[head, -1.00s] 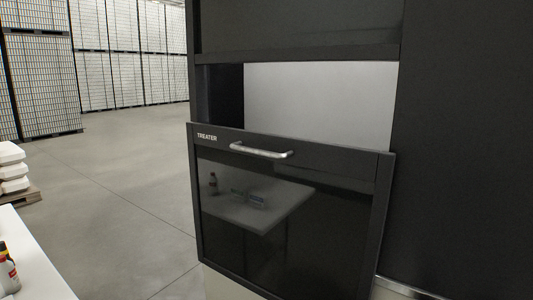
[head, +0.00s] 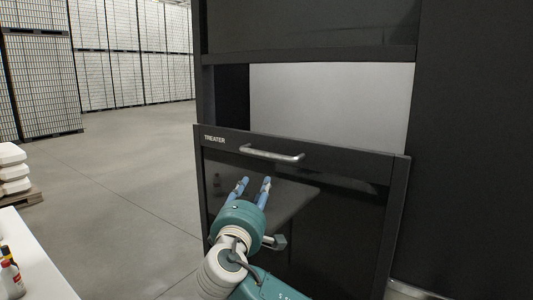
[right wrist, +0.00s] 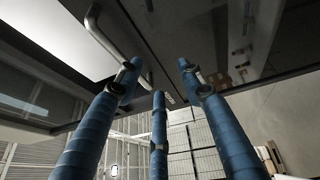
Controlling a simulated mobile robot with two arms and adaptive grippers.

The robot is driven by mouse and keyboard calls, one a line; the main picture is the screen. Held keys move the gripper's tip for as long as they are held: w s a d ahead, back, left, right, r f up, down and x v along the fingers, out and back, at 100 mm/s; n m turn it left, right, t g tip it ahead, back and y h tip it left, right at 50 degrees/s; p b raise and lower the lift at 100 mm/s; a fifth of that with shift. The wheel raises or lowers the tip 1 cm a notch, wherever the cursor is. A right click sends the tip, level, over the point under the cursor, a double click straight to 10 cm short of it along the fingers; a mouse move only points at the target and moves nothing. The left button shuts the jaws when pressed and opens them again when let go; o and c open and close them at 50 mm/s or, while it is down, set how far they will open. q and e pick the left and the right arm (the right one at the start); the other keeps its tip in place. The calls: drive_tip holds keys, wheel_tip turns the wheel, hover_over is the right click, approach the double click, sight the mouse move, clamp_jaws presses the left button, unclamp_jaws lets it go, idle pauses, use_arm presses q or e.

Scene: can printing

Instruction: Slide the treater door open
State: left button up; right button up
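The treater door (head: 355,215) is a dark glossy panel with a black frame and a "TREATER" label at its upper left. A pale opening shows above its top edge. Its silver bar handle (head: 272,154) runs across near the top. My right gripper (head: 254,182) is in front of the door, a little below the handle, with its blue fingers spread and nothing between them. In the right wrist view the handle (right wrist: 108,38) is beyond the fingertips (right wrist: 158,75), apart from them, at the upper left. My left gripper is not in view.
A white table (head: 35,255) with small bottles (head: 10,275) is at the lower left. White stacked items (head: 13,168) sit on a pallet behind it. Tall pallet stacks (head: 115,55) stand far back. The grey floor between them is clear.

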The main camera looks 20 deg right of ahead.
drive_tip(key=h, duration=0.1)
approach(266, 154)
drive_tip(key=shift+m, duration=0.3)
drive_tip(key=p+x, duration=0.4)
drive_tip(key=x, duration=0.5)
drive_tip(key=shift+d+r, duration=0.15)
drive_tip(key=shift+x, duration=0.75)
clamp_jaws()
